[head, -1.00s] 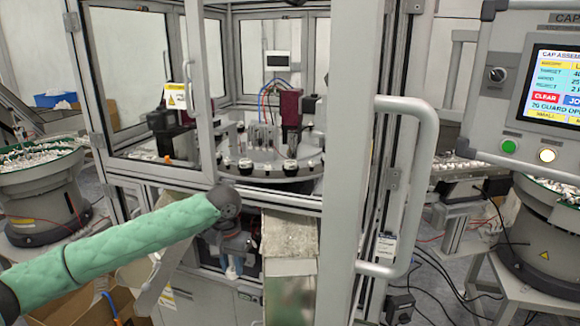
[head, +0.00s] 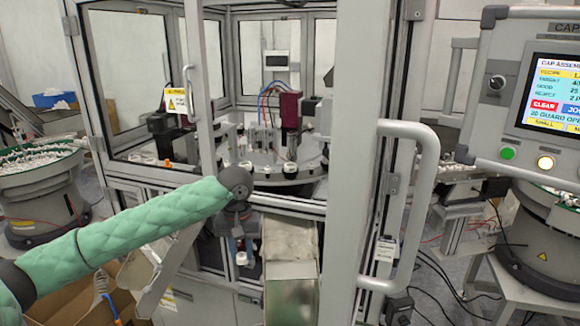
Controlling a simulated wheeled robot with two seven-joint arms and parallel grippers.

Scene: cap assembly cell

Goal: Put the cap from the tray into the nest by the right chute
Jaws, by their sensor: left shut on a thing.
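My left arm comes in from the left in a green sleeve. Its gripper (head: 239,248) points down in front of the machine's front frame, left of the right chute. It is shut on a small white piece, which looks like the cap (head: 241,259), though the fingers partly hide it. The right chute (head: 290,243) is a wide, worn metal channel sloping down and toward me. The round dial (head: 262,177) behind the frame carries several nests, one of them (head: 290,168) above the right chute. I cannot make out the tray. My right gripper is out of view.
A grey door post (head: 352,150) with a big handle (head: 425,190) stands right of the chute. The frame's crossbar (head: 290,205) runs between my gripper and the dial. A control panel (head: 545,90) stands at the right. Feeder bowls (head: 40,190) flank the cell.

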